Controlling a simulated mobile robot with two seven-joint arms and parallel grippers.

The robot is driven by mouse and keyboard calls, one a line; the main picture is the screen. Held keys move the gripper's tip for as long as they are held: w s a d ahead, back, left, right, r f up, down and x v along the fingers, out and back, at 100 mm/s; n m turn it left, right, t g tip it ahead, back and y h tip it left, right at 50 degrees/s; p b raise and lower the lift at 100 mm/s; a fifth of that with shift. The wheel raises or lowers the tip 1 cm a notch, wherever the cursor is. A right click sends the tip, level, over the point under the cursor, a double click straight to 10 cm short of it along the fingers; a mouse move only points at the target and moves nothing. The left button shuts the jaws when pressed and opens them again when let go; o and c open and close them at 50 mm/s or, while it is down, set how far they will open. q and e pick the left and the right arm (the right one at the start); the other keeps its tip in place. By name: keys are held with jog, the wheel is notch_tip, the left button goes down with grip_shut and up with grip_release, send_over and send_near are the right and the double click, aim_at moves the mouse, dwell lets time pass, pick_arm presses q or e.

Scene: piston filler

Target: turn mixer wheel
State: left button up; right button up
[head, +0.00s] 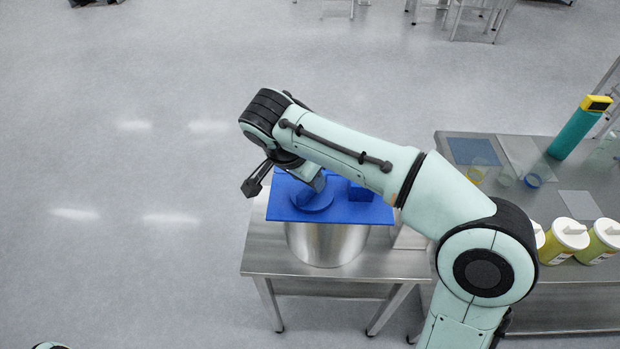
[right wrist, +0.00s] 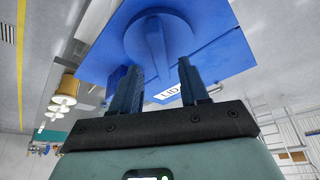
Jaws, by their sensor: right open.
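The mixer wheel (head: 312,204) is a blue disc on a square blue plate (head: 368,213) that covers a steel pot (head: 327,245). In the right wrist view the wheel (right wrist: 180,38) has a raised bar (right wrist: 154,42) across it, and a "LID" label (right wrist: 172,92) sits on the plate. My right gripper (right wrist: 158,65) is open and empty, its fingers showing on either side of the bar's near end. I cannot tell whether the fingers touch it. In the head view my right arm hides part of the wheel. My left gripper is out of view.
The pot stands on a low steel table (head: 263,258). A larger table (head: 462,142) at right holds yellow jars with white lids (head: 570,233), a teal bottle with a yellow cap (head: 572,132) and clear containers. The floor at left is clear.

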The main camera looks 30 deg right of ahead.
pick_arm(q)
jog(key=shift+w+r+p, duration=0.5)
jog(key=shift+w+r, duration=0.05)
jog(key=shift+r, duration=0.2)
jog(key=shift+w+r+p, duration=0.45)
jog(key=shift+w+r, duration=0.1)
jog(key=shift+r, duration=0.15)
pick_arm(e)
jog(key=v, duration=1)
jog(key=shift+a, duration=0.1)
jog(key=shift+w+d+g+y+p, duration=0.5)
jog(key=shift+w+d+g+y, duration=0.55)
jog(key=shift+d+y, duration=1.3)
jog(key=shift+h, duration=0.35)
jog(key=f+b, duration=0.1)
jog(key=f, duration=0.2)
jog(key=f+b, duration=0.1)
jog(key=f, duration=0.3)
jog(key=f+b, duration=0.1)
jog(key=f, duration=0.3)
jog(key=shift+d, duration=0.3)
jog(key=shift+f+b, duration=0.35)
jog(key=shift+f, duration=0.4)
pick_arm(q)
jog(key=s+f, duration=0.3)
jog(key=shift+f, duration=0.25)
